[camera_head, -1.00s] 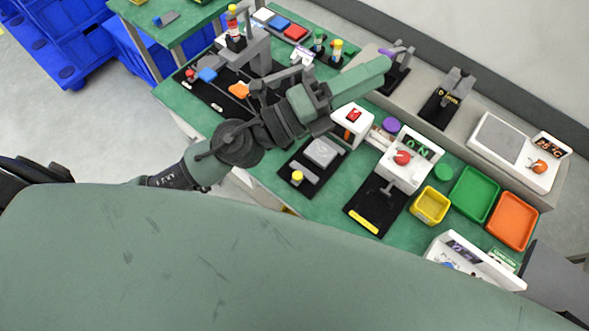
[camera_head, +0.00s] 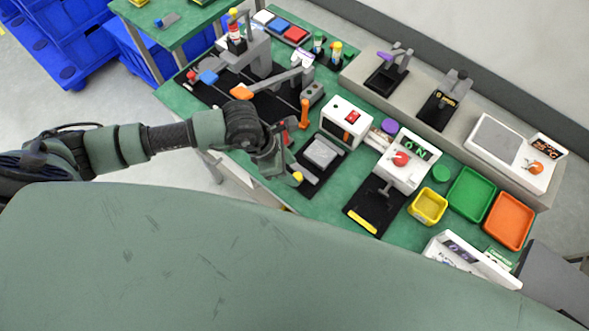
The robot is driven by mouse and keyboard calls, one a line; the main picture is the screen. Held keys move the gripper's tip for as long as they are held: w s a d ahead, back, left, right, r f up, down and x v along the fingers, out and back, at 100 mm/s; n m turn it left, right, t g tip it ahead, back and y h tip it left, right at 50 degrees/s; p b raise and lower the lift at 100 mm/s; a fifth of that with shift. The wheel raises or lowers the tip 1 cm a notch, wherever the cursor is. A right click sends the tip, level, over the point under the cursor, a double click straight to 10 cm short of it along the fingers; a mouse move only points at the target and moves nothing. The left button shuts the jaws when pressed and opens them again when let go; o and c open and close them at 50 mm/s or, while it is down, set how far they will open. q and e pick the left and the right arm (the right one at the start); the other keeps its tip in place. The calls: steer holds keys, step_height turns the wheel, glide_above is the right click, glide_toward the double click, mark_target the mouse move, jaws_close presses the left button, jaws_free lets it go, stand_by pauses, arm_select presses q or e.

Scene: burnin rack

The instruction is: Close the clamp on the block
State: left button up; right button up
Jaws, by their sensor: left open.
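A grey block (camera_head: 321,152) sits on a black base plate on the green bench, with a yellow knob (camera_head: 298,176) at the plate's near end. An orange upright handle (camera_head: 304,114) stands just behind it; I cannot tell whether it belongs to the clamp. My left gripper (camera_head: 283,163) is open, low beside the left edge of this plate; its fingers are partly hidden by my wrist, and contact cannot be told. Two small clamp-like fixtures, one with a purple lever (camera_head: 388,55) and one grey (camera_head: 447,95), stand on the beige shelf. My right gripper is not in view.
A white box with a red switch (camera_head: 347,118) stands right of the block, then a white-headed device with a red knob (camera_head: 400,159). Yellow (camera_head: 428,219), green (camera_head: 487,214) and orange (camera_head: 529,240) trays lie farther right.

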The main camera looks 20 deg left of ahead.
mark_target(298, 175)
arm_select(q)
steer(key=shift+x, duration=1.65)
jaws_close()
steer(key=shift+r, duration=0.1)
steer(key=shift+w+d, duration=0.1)
steer(key=shift+w, duration=0.05)
